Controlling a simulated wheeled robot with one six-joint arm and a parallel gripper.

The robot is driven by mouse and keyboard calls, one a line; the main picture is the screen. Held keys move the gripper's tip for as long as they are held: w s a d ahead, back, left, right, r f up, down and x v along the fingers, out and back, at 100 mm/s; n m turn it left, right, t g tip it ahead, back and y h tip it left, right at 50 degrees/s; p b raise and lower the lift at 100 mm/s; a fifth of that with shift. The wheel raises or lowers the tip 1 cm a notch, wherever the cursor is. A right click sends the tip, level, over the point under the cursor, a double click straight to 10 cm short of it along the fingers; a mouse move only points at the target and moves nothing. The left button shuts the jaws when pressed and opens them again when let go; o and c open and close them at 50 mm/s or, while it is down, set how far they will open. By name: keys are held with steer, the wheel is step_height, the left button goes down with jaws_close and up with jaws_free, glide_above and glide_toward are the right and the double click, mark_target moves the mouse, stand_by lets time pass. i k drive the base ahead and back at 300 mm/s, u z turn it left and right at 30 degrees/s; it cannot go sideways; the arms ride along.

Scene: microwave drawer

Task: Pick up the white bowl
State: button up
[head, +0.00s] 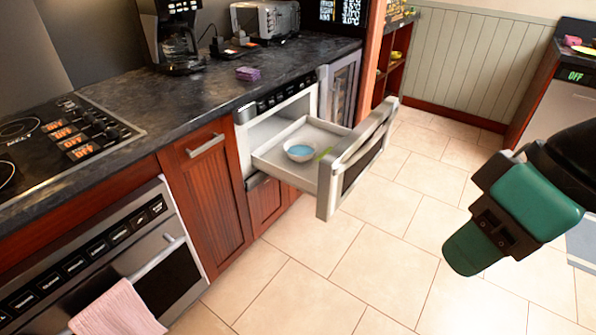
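The white bowl (300,156) is small, with a pale blue inside. It sits upright on the floor of the pulled-out microwave drawer (272,156), towards the drawer's front. My gripper (487,215), green and black, is at the right of the picture, well to the right of the drawer and apart from the bowl. Its fingers are hard to make out, so I cannot tell whether it is open or shut.
A small green item (324,153) lies beside the bowl. The thick drawer front (358,158) juts over the tiled floor (330,270). A dark counter (205,95) with a coffee maker (175,40) and toaster (266,19) runs along the back left. The floor in front is clear.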

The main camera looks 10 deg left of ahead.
mark_target(299, 150)
steer(key=u, duration=0.8)
steer(key=i, duration=1.75)
steer(key=z, duration=0.9)
steer(key=i, duration=0.2)
steer(key=z, duration=0.15)
